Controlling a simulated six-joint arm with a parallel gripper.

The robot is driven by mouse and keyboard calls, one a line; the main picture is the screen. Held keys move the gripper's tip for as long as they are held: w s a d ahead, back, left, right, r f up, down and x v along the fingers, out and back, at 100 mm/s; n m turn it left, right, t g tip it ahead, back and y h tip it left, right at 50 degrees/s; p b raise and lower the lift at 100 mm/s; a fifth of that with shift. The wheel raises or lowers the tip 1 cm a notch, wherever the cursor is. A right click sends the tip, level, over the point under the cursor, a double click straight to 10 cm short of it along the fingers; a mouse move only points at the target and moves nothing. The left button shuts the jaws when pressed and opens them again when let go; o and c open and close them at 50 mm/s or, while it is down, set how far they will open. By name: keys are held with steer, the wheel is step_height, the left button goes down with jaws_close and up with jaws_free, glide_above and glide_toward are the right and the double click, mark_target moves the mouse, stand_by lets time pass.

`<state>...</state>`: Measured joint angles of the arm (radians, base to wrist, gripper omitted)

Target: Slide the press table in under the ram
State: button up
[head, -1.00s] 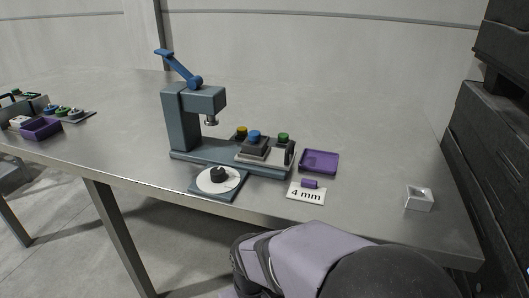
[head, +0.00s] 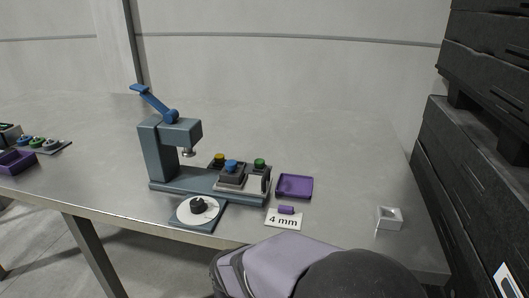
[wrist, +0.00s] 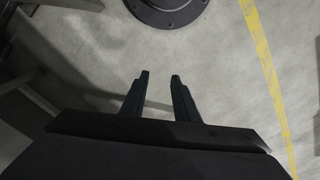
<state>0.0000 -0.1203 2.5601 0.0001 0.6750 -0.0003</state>
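The blue-grey press (head: 157,157) stands upright on the metal table, with its blue lever (head: 150,101) raised at the top. Its ram (head: 188,153) hangs clear above the base rail. The press table (head: 257,186), a light plate with a dark block and a blue knob on it, sits at the right end of the rail, out to the right of the ram. An upright piece stands at its right end. My gripper (wrist: 160,77) shows in the wrist view with its two fingers apart and nothing between them. It points at the floor, away from the press; the head view does not show it.
A white dial (head: 197,211) is in front of the press. More trays and parts are at far left. Black crates (head: 471,190) stack at the right.

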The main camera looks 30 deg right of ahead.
steer(key=w+r+t+p, duration=0.1)
steer(key=w+r+p, duration=0.1)
steer(key=r+p, duration=0.9)
steer(key=w+r+p, duration=0.2)
steer(key=r+p, duration=0.9)
step_height(320, 180, up, 15)
steer(key=m+y+p, duration=0.2)
steer(key=m+p, duration=0.7)
steer(key=p, duration=0.2)
glide_above(266, 172)
steer(key=s+d, duration=0.1)
steer(key=d, duration=0.1)
steer(key=shift+p+x, duration=1.05)
steer(key=shift+x, duration=2.65)
steer(key=shift+s+a, duration=0.1)
jaws_close()
